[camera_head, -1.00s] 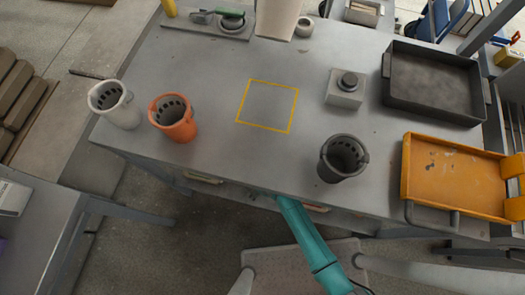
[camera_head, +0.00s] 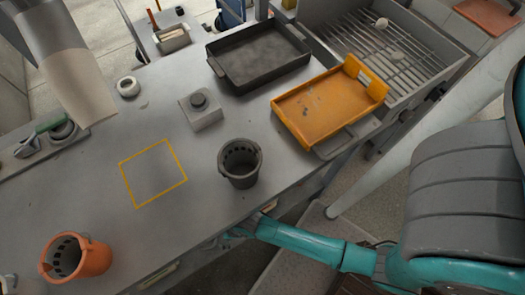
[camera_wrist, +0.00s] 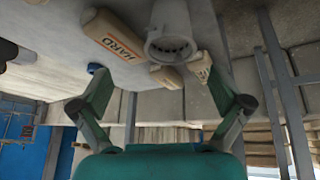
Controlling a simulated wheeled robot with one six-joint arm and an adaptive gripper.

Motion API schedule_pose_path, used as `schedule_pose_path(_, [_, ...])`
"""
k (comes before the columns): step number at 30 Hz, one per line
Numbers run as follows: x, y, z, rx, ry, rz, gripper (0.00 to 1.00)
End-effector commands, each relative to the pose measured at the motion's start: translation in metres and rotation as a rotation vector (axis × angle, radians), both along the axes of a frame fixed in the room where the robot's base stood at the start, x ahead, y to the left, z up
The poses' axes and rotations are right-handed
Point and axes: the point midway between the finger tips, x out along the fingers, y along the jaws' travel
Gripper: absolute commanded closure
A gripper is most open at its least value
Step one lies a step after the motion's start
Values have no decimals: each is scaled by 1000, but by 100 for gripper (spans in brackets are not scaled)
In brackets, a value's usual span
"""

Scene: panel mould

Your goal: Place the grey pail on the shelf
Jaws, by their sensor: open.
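A dark grey pail (camera_head: 240,163) stands upright on the grey bench (camera_head: 205,228) near its front edge in the head view. My gripper (camera_head: 238,234) is at the bench's front edge, below and apart from that pail; it is small and partly hidden there. In the wrist view my gripper (camera_wrist: 155,68) is open, its two fingers spread with nothing held between them. A light grey, pail-like cylinder (camera_wrist: 168,22) with holes inside shows beyond the fingertips; I cannot tell which pail it is. I cannot pick out the shelf for certain.
An orange pail (camera_head: 80,262) stands at lower left. A yellow outlined square (camera_head: 150,172) is empty. A small block with a knob (camera_head: 200,112), a black tray (camera_head: 258,58) and an orange tray (camera_head: 318,105) are behind the dark pail.

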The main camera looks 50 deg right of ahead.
Motion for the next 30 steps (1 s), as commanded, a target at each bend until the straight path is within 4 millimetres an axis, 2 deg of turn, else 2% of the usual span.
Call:
schedule_pose_path(1, [-16, -13, 5, 9, -27, -44, 0])
schedule_pose_path(5, [-44, -39, 28, 39, -123, -155, 0])
schedule_pose_path(11, [-87, -74, 82, 95, -273, -310, 0])
schedule_pose_path(17, [-127, -99, 153, 159, -425, -443, 0])
schedule_pose_path(21, [-152, -113, 212, 210, -534, -523, 0])
schedule_pose_path(27, [-178, -123, 295, 283, -674, -607, 0])
schedule_pose_path(30, [-185, -126, 325, 309, -721, -630, 0])
